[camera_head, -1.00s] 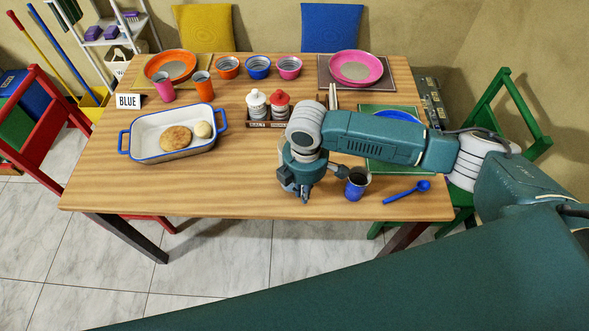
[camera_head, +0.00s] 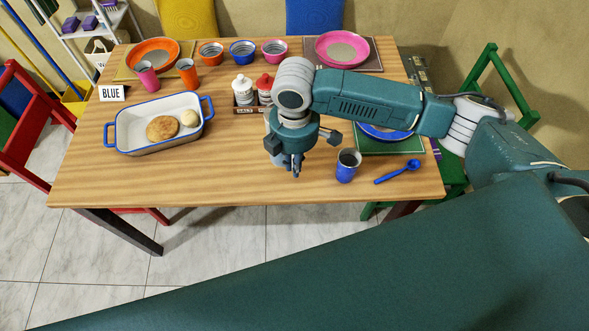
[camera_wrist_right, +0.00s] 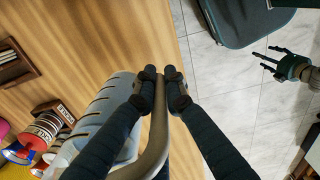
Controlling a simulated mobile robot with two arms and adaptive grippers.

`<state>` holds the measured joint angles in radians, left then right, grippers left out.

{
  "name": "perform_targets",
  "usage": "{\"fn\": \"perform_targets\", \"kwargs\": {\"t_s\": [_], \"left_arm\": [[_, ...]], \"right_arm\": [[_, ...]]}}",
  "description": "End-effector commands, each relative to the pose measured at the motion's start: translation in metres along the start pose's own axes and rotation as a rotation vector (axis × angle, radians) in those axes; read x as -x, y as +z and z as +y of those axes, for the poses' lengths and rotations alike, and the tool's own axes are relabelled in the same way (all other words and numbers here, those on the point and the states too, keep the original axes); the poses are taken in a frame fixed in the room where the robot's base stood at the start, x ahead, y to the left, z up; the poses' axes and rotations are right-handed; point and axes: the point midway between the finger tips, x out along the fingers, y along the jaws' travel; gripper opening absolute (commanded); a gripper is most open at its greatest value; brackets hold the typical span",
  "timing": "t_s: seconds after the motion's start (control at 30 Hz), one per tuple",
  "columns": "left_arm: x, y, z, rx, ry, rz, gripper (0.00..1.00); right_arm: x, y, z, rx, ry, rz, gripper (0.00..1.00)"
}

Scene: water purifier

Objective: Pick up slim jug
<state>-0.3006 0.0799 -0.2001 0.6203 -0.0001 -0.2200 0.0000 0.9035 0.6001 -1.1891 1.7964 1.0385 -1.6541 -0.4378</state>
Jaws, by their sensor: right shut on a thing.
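My right gripper (camera_head: 291,165) is over the front middle of the table (camera_head: 220,185), left of a blue cup. In the right wrist view its fingertips (camera_wrist_right: 161,75) are shut on a curved grey-brown handle (camera_wrist_right: 157,140). The handle belongs to a light blue-grey, ribbed body (camera_wrist_right: 108,105), which looks like the slim jug; the fingers partly cover it. In the head view the jug is hidden behind my right wrist and gripper. My left gripper (camera_wrist_right: 268,59) shows small at the upper right of the wrist view, with its fingers spread and empty, over the floor.
The blue cup (camera_head: 347,168) and a blue spoon (camera_head: 397,172) lie right of the gripper. A blue-rimmed baking dish (camera_head: 128,130) with bread stands left. A caddy with shakers (camera_head: 243,91) is just behind the gripper. Bowls and plates line the back. The front left tabletop is clear.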

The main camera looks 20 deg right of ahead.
Motion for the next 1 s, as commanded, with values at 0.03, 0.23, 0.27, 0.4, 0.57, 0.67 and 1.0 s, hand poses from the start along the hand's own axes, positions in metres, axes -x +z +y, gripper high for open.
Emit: {"fn": "perform_targets", "kwargs": {"t_s": [0.03, 0.23, 0.27, 0.4, 0.57, 0.67, 1.0], "left_arm": [[-0.001, 0.000, 0.000, 0.000, 0.000, 0.001, 0.66], [-0.003, 0.000, 0.000, 0.000, 0.000, 0.001, 0.66], [-0.004, 0.000, 0.000, 0.000, 0.000, 0.001, 0.66], [-0.005, 0.000, 0.000, 0.000, 0.000, 0.001, 0.66], [-0.007, 0.000, 0.000, 0.000, 0.000, 0.001, 0.66], [-0.008, 0.000, 0.000, 0.000, 0.000, 0.001, 0.66], [-0.010, 0.000, 0.000, 0.000, 0.000, 0.001, 0.66]], "right_arm": [[0.008, -0.001, 0.002, 0.001, 0.006, 0.003, 0.00], [0.035, -0.001, 0.002, 0.002, 0.006, 0.003, 0.00], [0.039, -0.001, 0.002, 0.001, 0.006, 0.003, 0.00], [0.057, -0.001, 0.002, 0.000, 0.006, 0.003, 0.00], [0.077, -0.001, 0.002, 0.001, 0.006, 0.003, 0.00], [0.089, -0.001, 0.002, 0.000, 0.005, 0.003, 0.00], [0.122, -0.001, 0.001, 0.001, 0.004, 0.002, 0.00]]}}
